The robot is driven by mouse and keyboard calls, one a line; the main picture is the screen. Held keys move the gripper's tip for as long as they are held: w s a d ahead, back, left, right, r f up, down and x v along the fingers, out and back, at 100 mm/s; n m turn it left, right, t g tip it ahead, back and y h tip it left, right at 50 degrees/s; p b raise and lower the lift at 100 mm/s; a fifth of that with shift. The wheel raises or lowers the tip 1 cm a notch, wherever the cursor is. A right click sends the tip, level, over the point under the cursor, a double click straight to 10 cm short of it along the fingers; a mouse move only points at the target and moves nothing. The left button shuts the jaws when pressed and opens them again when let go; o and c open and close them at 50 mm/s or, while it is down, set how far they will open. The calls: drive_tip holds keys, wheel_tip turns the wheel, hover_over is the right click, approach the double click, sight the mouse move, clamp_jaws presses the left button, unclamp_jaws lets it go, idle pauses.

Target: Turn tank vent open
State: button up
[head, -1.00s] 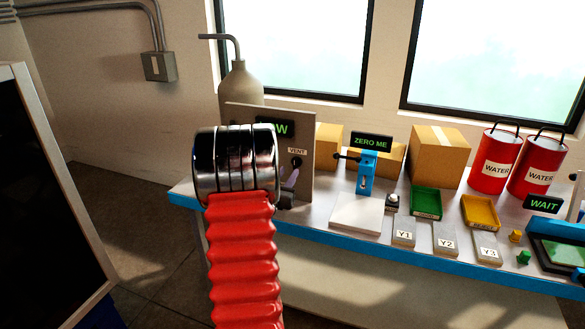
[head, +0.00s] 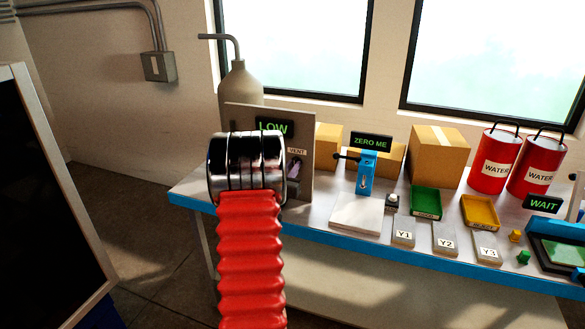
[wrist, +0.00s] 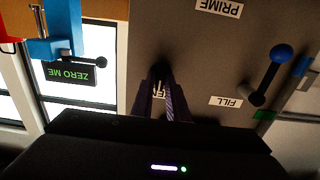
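The vent is on an upright grey panel (head: 305,125) at the left end of the bench, marked by a VENT label (head: 297,151). My gripper (head: 296,168) is in front of the panel at the vent, partly hidden by my arm. In the wrist view, which looks upside down, the two purple fingers (wrist: 165,92) reach to the dark vent knob (wrist: 160,71), one on each side of it. The label shows partly between them. I cannot tell whether they press on the knob or only stand around it.
A lever with a blue ball (wrist: 281,53) stands by the FILL label (wrist: 226,101) on the same panel. The PRIME label (wrist: 218,8) is also there. A LOW display (head: 273,128) is at the panel's top. A blue stand (head: 367,172) is to the right.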

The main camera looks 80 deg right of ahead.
clamp_jaws()
drive_tip(key=shift+m, duration=0.5)
drive_tip(key=m, duration=1.7)
drive_tip(key=shift+s+a+f, duration=0.1)
drive_tip(key=shift+s+f, duration=0.15)
drive_tip(key=shift+f, duration=0.15)
